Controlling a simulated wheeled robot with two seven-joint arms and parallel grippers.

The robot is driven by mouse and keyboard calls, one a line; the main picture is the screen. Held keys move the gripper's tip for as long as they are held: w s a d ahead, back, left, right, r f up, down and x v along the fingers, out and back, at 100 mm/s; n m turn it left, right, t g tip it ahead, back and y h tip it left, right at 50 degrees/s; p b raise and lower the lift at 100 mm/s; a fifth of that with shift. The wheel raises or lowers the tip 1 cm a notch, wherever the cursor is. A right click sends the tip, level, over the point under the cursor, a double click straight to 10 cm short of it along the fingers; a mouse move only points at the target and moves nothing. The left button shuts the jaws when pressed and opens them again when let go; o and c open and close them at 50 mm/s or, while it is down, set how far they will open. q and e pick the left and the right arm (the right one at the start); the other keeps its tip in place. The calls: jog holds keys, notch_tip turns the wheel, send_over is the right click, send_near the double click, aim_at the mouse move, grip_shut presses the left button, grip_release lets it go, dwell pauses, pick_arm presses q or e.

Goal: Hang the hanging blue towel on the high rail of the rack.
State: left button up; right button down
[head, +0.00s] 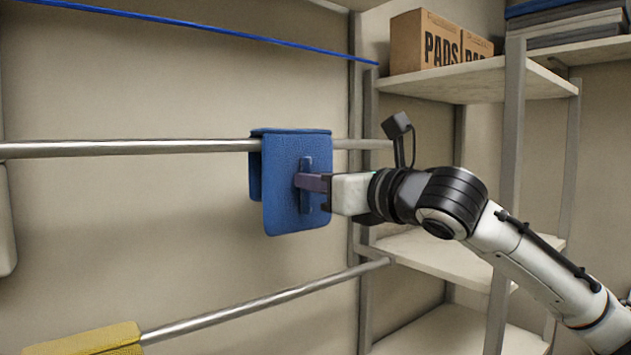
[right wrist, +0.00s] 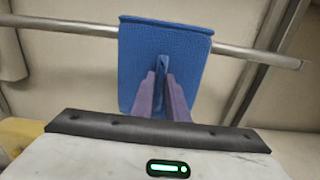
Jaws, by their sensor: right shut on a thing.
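The blue towel (head: 283,215) is draped over the high rail (head: 130,147) of the rack, with a front flap and a shorter back flap hanging on either side. It also shows over the rail in the right wrist view (right wrist: 190,45). My right gripper (head: 303,182) is shut on a raised blue tab on the towel's front face. In the right wrist view its two purple fingers (right wrist: 163,85) pinch this tab. My left gripper is not in view.
A yellow towel (head: 85,342) hangs on the low rail (head: 260,298). A blue line (head: 200,27) runs above the high rail. At the right, shelves (head: 470,82) carry a cardboard PADS box (head: 435,45) and a folded stack (head: 570,22). The high rail is bare left of the blue towel.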

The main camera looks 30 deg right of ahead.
jog(key=shift+f, duration=0.3)
jog(key=c, duration=1.7)
grip_release()
jog(key=shift+o, duration=0.2)
jog(key=shift+s, duration=0.1)
jog(key=s+d+b, duration=0.1)
jog(key=s, duration=1.1)
jog(key=shift+s+b, duration=0.3)
jog(key=shift+s, duration=0.1)
